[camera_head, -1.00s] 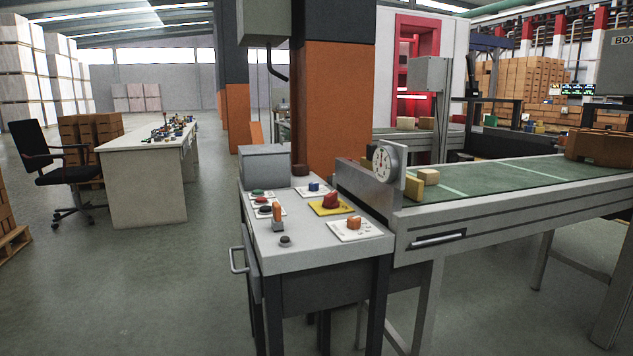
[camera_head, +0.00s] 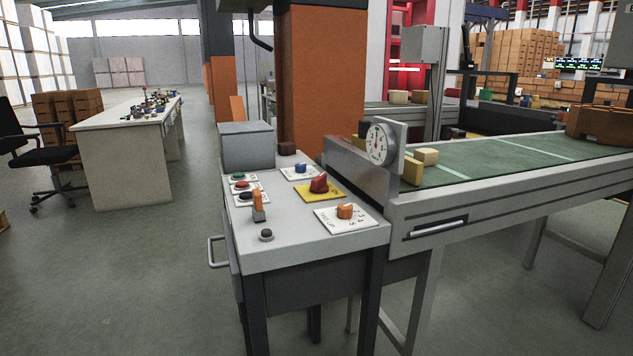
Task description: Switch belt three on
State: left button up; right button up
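A grey control desk (camera_head: 300,240) stands ahead, a little left of the middle. On its top are an orange knob (camera_head: 345,211) on a white marked plate, a red knob (camera_head: 319,184) on a yellow plate, and a blue knob (camera_head: 300,169) on a white plate. Green (camera_head: 238,176), red (camera_head: 241,184) and dark (camera_head: 245,196) buttons sit along its left side. An orange-handled lever (camera_head: 258,206) stands upright near a small black button (camera_head: 266,235). A conveyor belt (camera_head: 480,163) with a round dial (camera_head: 380,143) adjoins the desk. Neither gripper is in view.
A grey box (camera_head: 246,147) stands at the desk's back, and a handle (camera_head: 215,252) juts from its left side. Yellowish blocks (camera_head: 427,157) and a brown crate (camera_head: 602,125) lie on the belt. A table (camera_head: 128,150) and black chair (camera_head: 36,155) stand left. The floor between is clear.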

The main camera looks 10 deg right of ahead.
aim_at(318, 186)
jog(key=i+l, duration=0.65)
jog(key=l, duration=0.2)
jog(key=i+l, duration=0.3)
jog(key=l+u, duration=0.1)
jog(key=u, duration=1.25)
